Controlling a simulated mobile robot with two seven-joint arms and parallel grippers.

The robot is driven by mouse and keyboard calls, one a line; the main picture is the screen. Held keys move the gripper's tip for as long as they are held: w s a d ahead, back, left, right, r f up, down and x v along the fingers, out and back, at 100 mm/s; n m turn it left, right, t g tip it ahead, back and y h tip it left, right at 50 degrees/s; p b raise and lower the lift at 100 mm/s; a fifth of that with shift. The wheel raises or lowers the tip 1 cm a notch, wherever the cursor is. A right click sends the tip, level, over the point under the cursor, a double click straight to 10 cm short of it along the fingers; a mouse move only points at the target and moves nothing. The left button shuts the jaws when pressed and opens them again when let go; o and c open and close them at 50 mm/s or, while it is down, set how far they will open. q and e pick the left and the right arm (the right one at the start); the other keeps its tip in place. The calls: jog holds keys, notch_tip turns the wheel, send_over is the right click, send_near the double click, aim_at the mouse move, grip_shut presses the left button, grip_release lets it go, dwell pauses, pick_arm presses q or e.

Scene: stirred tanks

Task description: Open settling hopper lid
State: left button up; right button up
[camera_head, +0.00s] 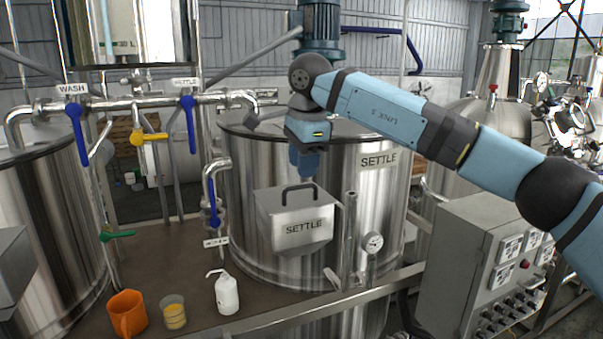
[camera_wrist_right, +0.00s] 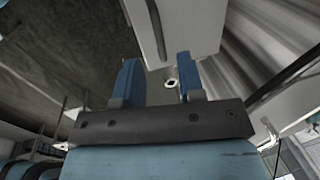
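The settling hopper (camera_head: 292,238), a steel box with a sloped base marked SETTLE, hangs at the front of the SETTLE tank. Its flat lid (camera_head: 273,200) lies shut on top and carries a dark arched handle (camera_head: 299,187). My right gripper (camera_head: 308,172) points down just above the handle. In the right wrist view its two blue fingers (camera_wrist_right: 156,62) are apart with nothing gripped between them. A pale panel with a dark bar, probably the lid and handle (camera_wrist_right: 156,28), lies beyond the fingertips. My left gripper is not in view.
The steel SETTLE tank (camera_head: 375,205) stands behind the hopper. Pipes with blue-handled valves (camera_head: 189,122) run at left. A control box (camera_head: 460,265) stands at right.

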aim_at(301, 187)
jog(key=shift+w+a+f+p, duration=0.1)
jog(key=shift+w+f+p, duration=0.1)
jog(key=shift+f, duration=0.8)
jog(key=shift+w+f+p, duration=0.1)
jog(key=shift+w+f, duration=0.05)
jog(key=shift+f, duration=0.8)
grip_shut()
